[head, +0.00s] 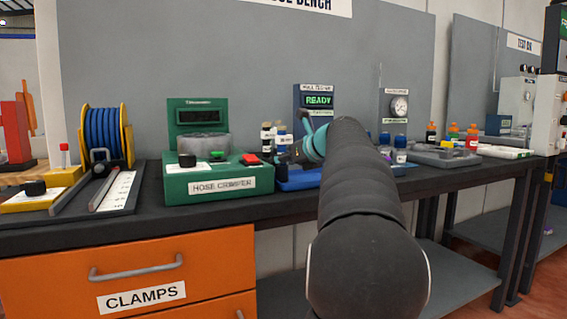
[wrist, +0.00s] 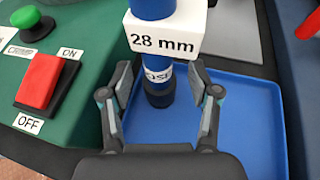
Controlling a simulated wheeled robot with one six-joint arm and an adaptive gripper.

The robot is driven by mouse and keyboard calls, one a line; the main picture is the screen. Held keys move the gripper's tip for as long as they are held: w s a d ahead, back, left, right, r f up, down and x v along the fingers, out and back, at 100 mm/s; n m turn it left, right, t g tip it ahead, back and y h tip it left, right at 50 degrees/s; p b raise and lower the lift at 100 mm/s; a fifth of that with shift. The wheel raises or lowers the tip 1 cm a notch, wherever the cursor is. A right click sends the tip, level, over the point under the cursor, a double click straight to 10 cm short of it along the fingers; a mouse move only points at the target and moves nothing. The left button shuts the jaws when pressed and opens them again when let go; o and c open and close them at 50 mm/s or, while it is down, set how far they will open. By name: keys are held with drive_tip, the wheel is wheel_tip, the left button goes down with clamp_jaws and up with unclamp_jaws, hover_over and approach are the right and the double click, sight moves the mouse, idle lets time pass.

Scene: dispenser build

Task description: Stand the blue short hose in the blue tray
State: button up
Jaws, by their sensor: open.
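The blue short hose (wrist: 153,9) is upright in the wrist view, with a white "28 mm" tag (wrist: 165,36) and a black lower end (wrist: 159,96). Its lower end is over the floor of the blue tray (wrist: 248,118); whether it touches the floor is hard to tell. My gripper (wrist: 161,80) is open, one finger on each side of the hose, with gaps visible. In the head view the blue tray (head: 297,182) lies right of the green crimper, partly hidden by my arm. I cannot make out the hose there.
The green hose crimper (head: 218,184) stands close left of the tray, with a red switch (wrist: 46,80) and a green button (wrist: 33,24). Small bottles (head: 266,138) and a pull tester (head: 318,100) stand behind. A hose reel (head: 103,132) is at left.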

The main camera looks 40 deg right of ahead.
drive_tip(key=v, duration=1.1)
drive_tip(key=shift+s+p, duration=0.15)
drive_tip(key=shift+p, duration=0.3)
drive_tip(key=shift+r, duration=0.15)
idle(0.5)
